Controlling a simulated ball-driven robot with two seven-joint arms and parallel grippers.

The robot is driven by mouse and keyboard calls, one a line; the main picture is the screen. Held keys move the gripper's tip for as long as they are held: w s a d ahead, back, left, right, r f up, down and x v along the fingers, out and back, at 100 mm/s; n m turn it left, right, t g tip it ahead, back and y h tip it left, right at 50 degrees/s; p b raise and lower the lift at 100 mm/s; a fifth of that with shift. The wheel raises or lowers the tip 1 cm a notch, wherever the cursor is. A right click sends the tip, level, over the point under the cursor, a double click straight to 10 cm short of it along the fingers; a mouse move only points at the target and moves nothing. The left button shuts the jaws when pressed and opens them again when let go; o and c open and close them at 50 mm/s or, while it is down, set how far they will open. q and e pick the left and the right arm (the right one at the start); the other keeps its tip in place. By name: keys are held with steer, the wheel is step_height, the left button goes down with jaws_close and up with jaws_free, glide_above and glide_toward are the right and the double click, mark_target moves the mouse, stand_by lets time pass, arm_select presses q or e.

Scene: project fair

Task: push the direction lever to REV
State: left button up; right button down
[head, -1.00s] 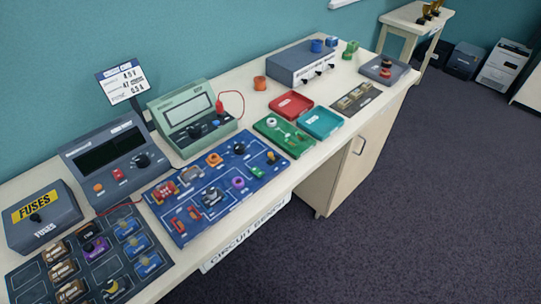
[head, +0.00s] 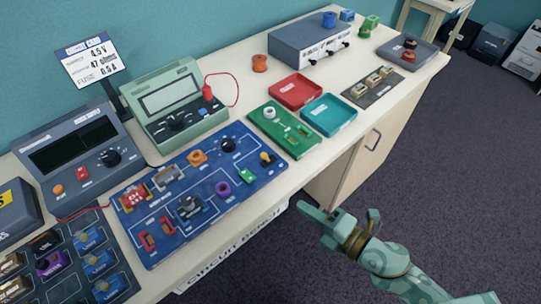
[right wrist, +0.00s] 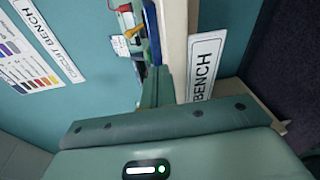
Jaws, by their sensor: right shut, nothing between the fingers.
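The blue circuit board (head: 205,190) lies on the bench with several parts on it. A small lever with a yellowish knob (head: 266,158) stands near its right end. No FWD or REV label is readable, so I cannot tell for sure that this is the direction lever or which way it is set. My right gripper (head: 303,208) is shut and empty, in front of the bench's front edge, below and right of the board and apart from it. Its fingers also show in the right wrist view (right wrist: 156,88), pointing toward the bench edge. My left gripper is not in view.
A green meter (head: 178,108) and a dark power unit (head: 80,160) stand behind the board. A green board (head: 282,130), a red tray (head: 296,92) and a teal tray (head: 329,116) lie to its right. The "CIRCUIT BENCH" sign (right wrist: 205,65) hangs on the bench front.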

steer(key=r+n, duration=0.1)
steer(key=a+r+n+y, duration=0.1)
steer(key=a+r+n, duration=0.1)
steer(key=shift+s+a+r+n+g+y, duration=0.1)
steer(key=shift+s+r+n+g+y, duration=0.05)
steer(key=shift+s+n+g+y, duration=0.25)
steer(key=shift+w, duration=0.15)
